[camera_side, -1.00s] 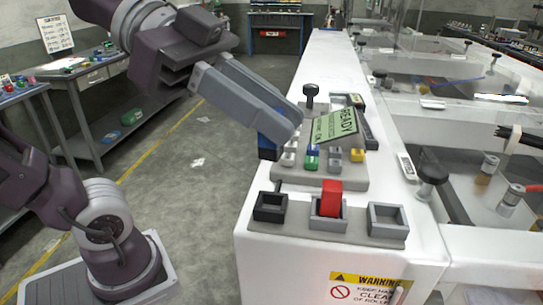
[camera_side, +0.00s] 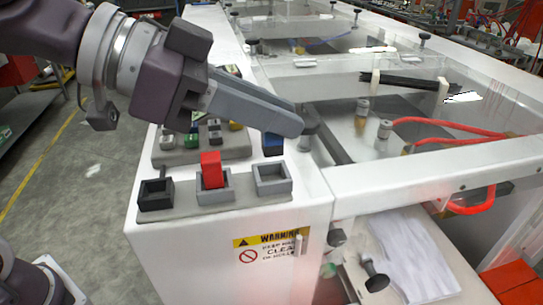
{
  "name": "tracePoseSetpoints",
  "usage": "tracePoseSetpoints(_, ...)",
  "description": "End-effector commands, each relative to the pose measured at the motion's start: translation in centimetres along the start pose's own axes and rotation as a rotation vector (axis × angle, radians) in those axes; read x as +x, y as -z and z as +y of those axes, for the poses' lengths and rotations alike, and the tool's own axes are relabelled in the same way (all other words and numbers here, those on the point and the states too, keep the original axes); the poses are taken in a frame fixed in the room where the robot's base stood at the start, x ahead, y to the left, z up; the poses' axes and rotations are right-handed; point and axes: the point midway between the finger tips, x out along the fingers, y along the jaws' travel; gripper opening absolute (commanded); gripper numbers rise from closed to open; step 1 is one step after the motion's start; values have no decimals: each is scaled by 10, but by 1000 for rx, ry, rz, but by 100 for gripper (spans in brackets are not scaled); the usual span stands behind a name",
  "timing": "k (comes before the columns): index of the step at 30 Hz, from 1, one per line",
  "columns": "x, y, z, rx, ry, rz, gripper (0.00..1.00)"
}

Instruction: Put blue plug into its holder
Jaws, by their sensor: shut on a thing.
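My gripper (camera_side: 284,124) is shut on the blue plug (camera_side: 272,144). The fingers hide the plug's upper part. In the picture the plug hangs just above the right-hand grey holder (camera_side: 271,180), and a small gap seems to show between them. That holder is an open square socket and looks empty. The red plug (camera_side: 211,168) stands upright in the middle grey holder (camera_side: 213,192). The left-hand black holder (camera_side: 156,195) has no plug showing in it.
The holders sit in a row near the front edge of a white machine top (camera_side: 315,195). Behind them is a panel of small coloured buttons (camera_side: 190,142), partly hidden by my gripper. A dark knob (camera_side: 309,122) stands close beside the fingertips. A warning label (camera_side: 270,241) is on the front face.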

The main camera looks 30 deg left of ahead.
Motion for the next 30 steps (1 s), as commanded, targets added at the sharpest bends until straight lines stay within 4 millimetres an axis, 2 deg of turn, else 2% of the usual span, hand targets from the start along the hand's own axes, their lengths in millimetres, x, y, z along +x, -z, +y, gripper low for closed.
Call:
tracePoseSetpoints(10, 20, -38, 1, -2, -3, 2, 0)
tracePoseSetpoints(21, 23, -43, 0, 0, -1, 0, 0)
tracePoseSetpoints(22, 23, -43, 0, 0, -1, 1, 23)
tracePoseSetpoints(24, 23, -43, 0, 0, 0, 1, 37)
tracePoseSetpoints(25, 23, -43, 0, 0, 0, 1, 41)
tracePoseSetpoints(30, 23, -42, 0, 0, 0, 2, 41)
